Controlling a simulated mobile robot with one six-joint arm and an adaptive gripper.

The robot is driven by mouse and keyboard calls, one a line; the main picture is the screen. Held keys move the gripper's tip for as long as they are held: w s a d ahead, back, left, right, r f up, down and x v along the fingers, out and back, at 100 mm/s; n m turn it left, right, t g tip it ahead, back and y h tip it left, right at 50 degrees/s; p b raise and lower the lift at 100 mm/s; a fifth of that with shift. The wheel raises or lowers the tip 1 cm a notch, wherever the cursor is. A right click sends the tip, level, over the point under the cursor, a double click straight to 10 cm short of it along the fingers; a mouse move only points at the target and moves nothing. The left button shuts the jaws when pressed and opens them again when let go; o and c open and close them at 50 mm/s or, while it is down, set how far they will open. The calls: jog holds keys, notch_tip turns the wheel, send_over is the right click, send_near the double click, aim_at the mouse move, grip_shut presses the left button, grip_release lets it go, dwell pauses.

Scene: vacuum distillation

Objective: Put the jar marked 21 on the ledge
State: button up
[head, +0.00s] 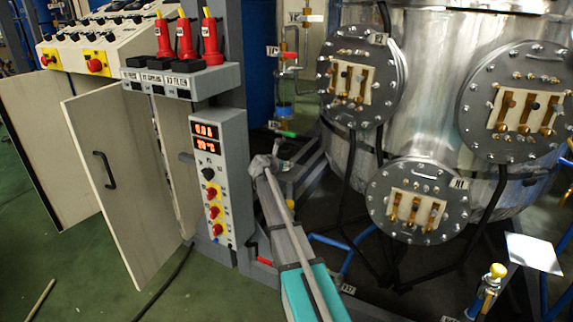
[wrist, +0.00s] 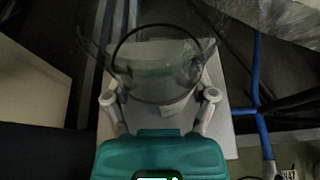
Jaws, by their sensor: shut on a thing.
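In the wrist view my gripper (wrist: 159,97) is shut around a clear glass jar (wrist: 165,60) with a dark round rim. One finger is on each side of it. No number can be read on the jar, so I cannot confirm it is 21. In the head view my arm reaches from the bottom middle towards the dim gap between the grey control column and the steel vessel. The jar cannot be made out there. I cannot tell which surface is the ledge. A pale flat surface (wrist: 219,115) shows below and beyond the jar in the wrist view.
A grey control column (head: 216,185) with knobs stands left of my arm, with red-handled valves (head: 186,38) above. The steel vessel (head: 430,70) with bolted flanges fills the right. Blue pipes (wrist: 259,90) run right of the jar. A white plate (head: 533,252) is at lower right.

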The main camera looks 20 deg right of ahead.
jog(key=shift+f, duration=0.2)
jog(key=o, duration=1.2)
jog(key=shift+r, duration=0.1)
jog(key=shift+c, duration=0.2)
jog(key=shift+r, duration=0.15)
jog(key=p+v, duration=0.4)
jog(key=v, duration=0.8)
jog(key=shift+p, duration=0.35)
jog(key=shift+s, duration=0.1)
